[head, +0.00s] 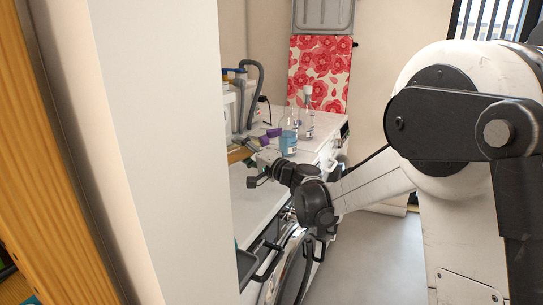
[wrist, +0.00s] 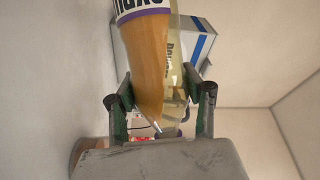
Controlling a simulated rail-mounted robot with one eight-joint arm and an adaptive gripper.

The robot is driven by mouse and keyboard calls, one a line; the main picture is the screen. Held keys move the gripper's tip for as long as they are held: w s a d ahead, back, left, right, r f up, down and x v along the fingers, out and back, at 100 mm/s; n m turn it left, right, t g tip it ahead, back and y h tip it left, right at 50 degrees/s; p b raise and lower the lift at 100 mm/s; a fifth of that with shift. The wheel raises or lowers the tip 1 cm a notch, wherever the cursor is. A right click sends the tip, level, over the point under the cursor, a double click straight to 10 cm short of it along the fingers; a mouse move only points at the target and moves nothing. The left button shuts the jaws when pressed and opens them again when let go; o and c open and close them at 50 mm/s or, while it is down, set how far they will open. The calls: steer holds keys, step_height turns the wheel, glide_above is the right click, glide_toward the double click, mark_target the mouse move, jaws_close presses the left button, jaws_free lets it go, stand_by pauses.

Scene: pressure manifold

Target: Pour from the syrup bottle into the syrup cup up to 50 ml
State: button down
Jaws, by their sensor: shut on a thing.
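My gripper (head: 249,157) is shut on the syrup bottle, a clear bottle of amber liquid (wrist: 150,60) with a white and purple label. In the wrist view the bottle stands between the two dark fingers (wrist: 158,100). The liquid lies along one side with a clear strip along the other, so the bottle looks tipped well over. In the head view only a bit of amber (head: 237,155) shows beside the gripper, above the white counter. The bottle's mouth is not clear to see. I cannot make out the syrup cup in either view.
A bottle of blue liquid (head: 289,141) and a clear flask (head: 307,116) stand on the counter (head: 318,139) behind the gripper. White containers and a grey hose (head: 258,85) stand at its left. A blue-and-white box (wrist: 192,45) is behind the bottle. A pale wall (head: 158,150) blocks the left.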

steer(key=shift+d+r+m+t, duration=0.15)
steer(key=shift+r+m+t, duration=0.15)
stand_by(0.8)
